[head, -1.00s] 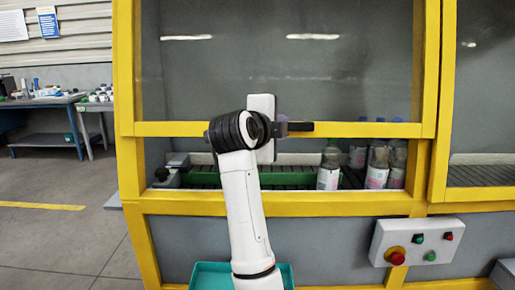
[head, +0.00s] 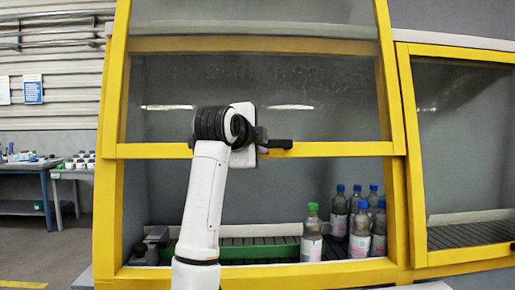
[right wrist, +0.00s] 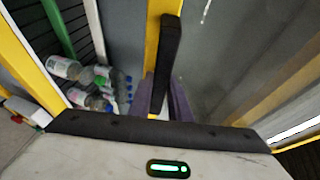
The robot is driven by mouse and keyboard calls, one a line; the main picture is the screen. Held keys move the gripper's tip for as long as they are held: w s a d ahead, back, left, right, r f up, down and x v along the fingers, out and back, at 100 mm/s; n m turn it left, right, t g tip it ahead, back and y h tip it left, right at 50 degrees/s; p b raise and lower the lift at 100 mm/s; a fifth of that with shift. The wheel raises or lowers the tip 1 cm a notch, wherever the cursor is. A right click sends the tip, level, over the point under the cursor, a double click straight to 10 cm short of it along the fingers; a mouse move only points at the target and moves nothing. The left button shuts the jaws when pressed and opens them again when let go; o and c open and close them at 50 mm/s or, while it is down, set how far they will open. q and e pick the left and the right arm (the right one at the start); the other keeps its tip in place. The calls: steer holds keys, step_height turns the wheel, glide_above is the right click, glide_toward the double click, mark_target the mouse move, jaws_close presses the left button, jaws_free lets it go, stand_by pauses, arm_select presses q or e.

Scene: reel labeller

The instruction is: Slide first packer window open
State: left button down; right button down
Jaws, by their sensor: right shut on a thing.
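The first packer window (head: 340,149) is a clear pane with a yellow bottom bar, set in a yellow frame. Its bar stands well above the sill, so there is a wide opening below it. My wrist hides part of the bar in the head view. My left gripper is not in view.
Several bottles with blue and green caps (head: 360,225) stand behind the opening on a dark slatted conveyor (head: 270,250). A second yellow-framed window (head: 465,140) is at the right. A workbench (head: 25,185) stands at the far left, with free floor before it.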

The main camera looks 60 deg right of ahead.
steer(key=shift+r, duration=0.1)
steer(key=c, duration=1.6)
jaws_free()
steer(key=shift+c, duration=0.2)
steer(key=b+v, duration=0.2)
steer(key=v, duration=0.8)
steer(key=shift+a, duration=0.2)
steer(key=shift+s+d, duration=0.1)
